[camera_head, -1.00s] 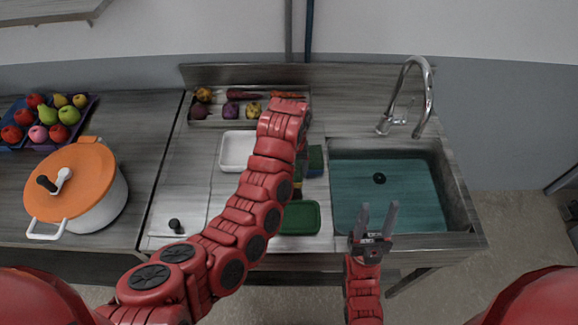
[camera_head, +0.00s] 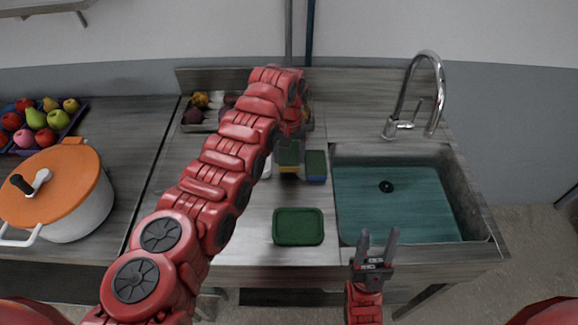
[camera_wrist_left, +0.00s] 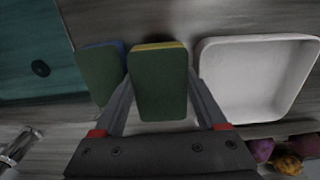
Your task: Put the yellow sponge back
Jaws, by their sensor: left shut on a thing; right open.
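The yellow sponge (camera_wrist_left: 158,88), with a dark green scrub face and a yellow edge, is between the fingers of my left gripper (camera_wrist_left: 160,98) in the left wrist view. The gripper is shut on it. In the head view the sponge (camera_head: 288,156) shows just below the end of my left arm, which hides the fingers. A blue sponge (camera_head: 316,167), also with a green face, stands close to its right; in the wrist view the blue sponge (camera_wrist_left: 101,76) is to the left. My right gripper (camera_head: 377,248) is open and empty in front of the sink.
A green dish (camera_head: 298,226) lies on the counter in front of the sponges. The sink (camera_head: 400,195) with a tap (camera_head: 436,90) is to the right. A white tray (camera_wrist_left: 255,80) is beside the sponge. An orange-lidded pot (camera_head: 60,185) and a fruit tray (camera_head: 75,125) are left.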

